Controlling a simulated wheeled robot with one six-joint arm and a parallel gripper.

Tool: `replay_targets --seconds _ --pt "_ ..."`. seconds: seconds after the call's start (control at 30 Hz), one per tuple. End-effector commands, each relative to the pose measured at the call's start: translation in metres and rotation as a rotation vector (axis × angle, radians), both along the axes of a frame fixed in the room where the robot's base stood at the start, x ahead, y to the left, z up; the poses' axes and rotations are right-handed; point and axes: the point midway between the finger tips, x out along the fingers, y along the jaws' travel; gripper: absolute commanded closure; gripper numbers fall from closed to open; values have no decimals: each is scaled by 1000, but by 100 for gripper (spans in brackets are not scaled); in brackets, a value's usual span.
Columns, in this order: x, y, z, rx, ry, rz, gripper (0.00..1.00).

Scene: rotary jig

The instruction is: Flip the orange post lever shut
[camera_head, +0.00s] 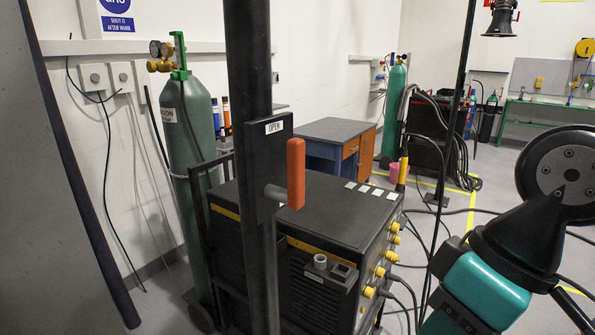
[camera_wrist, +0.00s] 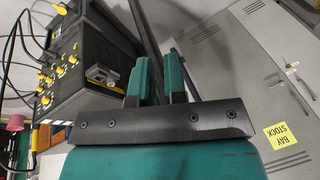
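The orange lever (camera_head: 296,173) stands upright on a short grey shaft. The shaft comes out of a black plate (camera_head: 268,155) on a dark upright post (camera_head: 249,80), and a label reading OPEN (camera_head: 274,127) is at the plate's top. My gripper (camera_wrist: 158,72) shows in the wrist view with its two teal fingers apart and nothing between them. A dark post passes behind the fingers there. The lever cannot be made out in the wrist view. In the head view my arm is at the lower right, well away from the lever, and the fingers are not seen.
A black welding machine (camera_head: 330,210) with yellow-capped connectors stands behind the post, with cables on its right. A green gas cylinder (camera_head: 188,130) stands at the left. A grey locker (camera_wrist: 235,70) is at the right of the wrist view. Floor between the machine and my arm holds cables.

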Motion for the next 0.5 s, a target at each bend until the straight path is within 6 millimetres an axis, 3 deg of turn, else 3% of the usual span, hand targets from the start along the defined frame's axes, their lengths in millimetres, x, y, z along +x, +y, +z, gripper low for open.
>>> replay_targets --seconds 0.23,0.4,0.5 --pt "71 20 34 -175 -220 94 100" --pt "116 60 84 -294 -413 139 100" --pt "126 89 116 -338 -507 144 100"
